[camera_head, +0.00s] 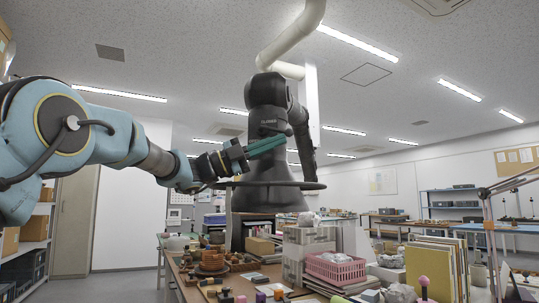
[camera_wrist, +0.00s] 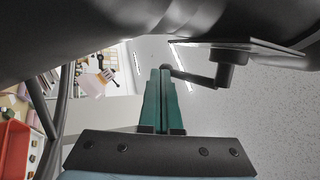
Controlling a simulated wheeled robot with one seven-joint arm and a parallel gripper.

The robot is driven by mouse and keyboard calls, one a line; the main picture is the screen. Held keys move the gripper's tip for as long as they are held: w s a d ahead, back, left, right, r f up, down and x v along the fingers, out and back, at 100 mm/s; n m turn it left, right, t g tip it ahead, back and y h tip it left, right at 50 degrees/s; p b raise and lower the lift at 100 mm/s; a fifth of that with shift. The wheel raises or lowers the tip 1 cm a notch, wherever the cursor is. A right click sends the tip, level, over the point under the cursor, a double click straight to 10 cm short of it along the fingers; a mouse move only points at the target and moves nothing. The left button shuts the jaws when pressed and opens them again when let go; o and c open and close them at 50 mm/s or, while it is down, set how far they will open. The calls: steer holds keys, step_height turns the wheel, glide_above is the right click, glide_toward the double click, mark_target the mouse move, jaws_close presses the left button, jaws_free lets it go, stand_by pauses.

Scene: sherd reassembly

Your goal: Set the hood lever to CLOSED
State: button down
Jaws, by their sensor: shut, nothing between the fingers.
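The black extraction hood (camera_head: 268,98) hangs from a white duct above the cluttered table. Small pale lettering on its front seems to read CLOSED. My gripper (camera_head: 284,142) has green fingers and reaches in from the left, in front of the hood just below the lettering. In the wrist view, my gripper (camera_wrist: 160,71) is shut and empty. There a dark lever arm (camera_wrist: 197,79) runs from a round pivot under a flat plate leftward to a knob close to my fingertips. I cannot tell whether they touch. The lever is not clear in the head view.
A dark ring (camera_head: 308,186) circles the hood's lower part. Below, the table holds stacked boxes (camera_head: 305,240), a pink basket (camera_head: 337,269) and pottery pieces (camera_head: 211,261). A red bin (camera_wrist: 12,150) shows at the left of the wrist view.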

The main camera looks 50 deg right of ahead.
steer(key=shift+s+d+r, duration=0.2)
steer(key=shift+s+r, duration=0.2)
steer(key=shift+r, duration=0.2)
stand_by(0.5)
steer(key=b+v, duration=0.2)
steer(key=v, duration=0.8)
steer(key=shift+w+a+b, duration=0.2)
steer(key=shift+a+b, duration=0.1)
steer(key=shift+b, duration=0.1)
steer(key=shift+w, duration=0.1)
